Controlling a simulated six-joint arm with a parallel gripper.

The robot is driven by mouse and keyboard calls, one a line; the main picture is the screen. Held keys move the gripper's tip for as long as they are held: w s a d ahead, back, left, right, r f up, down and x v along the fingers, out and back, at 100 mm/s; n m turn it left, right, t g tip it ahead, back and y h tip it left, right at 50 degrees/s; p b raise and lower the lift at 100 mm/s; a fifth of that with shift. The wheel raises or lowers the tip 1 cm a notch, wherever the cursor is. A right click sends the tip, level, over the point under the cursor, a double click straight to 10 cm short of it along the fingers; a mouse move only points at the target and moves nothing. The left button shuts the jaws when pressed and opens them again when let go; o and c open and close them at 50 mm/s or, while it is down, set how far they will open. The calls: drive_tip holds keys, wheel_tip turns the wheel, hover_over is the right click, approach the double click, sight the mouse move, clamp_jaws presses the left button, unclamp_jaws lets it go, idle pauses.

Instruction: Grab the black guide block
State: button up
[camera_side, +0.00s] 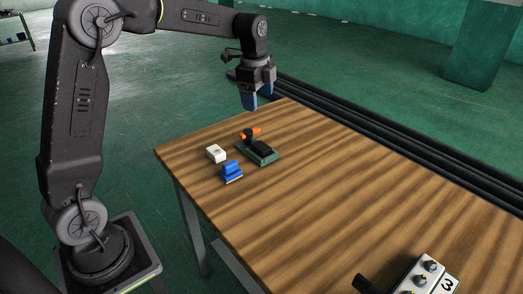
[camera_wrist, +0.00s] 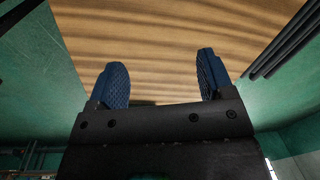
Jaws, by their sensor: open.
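A small black block (camera_side: 263,148) sits on a dark green base on the wooden table, next to an upright black post with an orange piece on top (camera_side: 251,132). I cannot tell for certain that this is the black guide block. My gripper (camera_side: 256,98) hangs above the far end of the table, higher than the block and apart from it. In the wrist view, its blue fingers (camera_wrist: 160,65) are spread with nothing between them.
A white block (camera_side: 216,153) and a blue block (camera_side: 231,171) stand left of the green base on the table (camera_side: 330,180). A white panel with several knobs (camera_side: 425,276) and a black piece (camera_side: 367,284) are at the near edge. Dark rails (camera_side: 400,146) run behind. The table's middle is clear.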

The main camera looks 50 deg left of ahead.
sight(261, 146)
drive_tip(key=w+a+f+m+g, duration=0.1)
drive_tip(key=w+a+f+m, duration=0.35)
drive_tip(key=w+f, duration=0.2)
drive_tip(key=f, duration=0.9)
drive_tip(key=s+f, duration=0.1)
drive_tip(key=f, duration=0.4)
drive_tip(key=shift+a+f, duration=0.1)
drive_tip(key=shift+a, duration=0.25)
drive_tip(key=shift+c, duration=0.4)
drive_tip(key=c, duration=0.9)
drive_tip(key=shift+c, duration=0.3)
drive_tip(key=shift+r, duration=0.2)
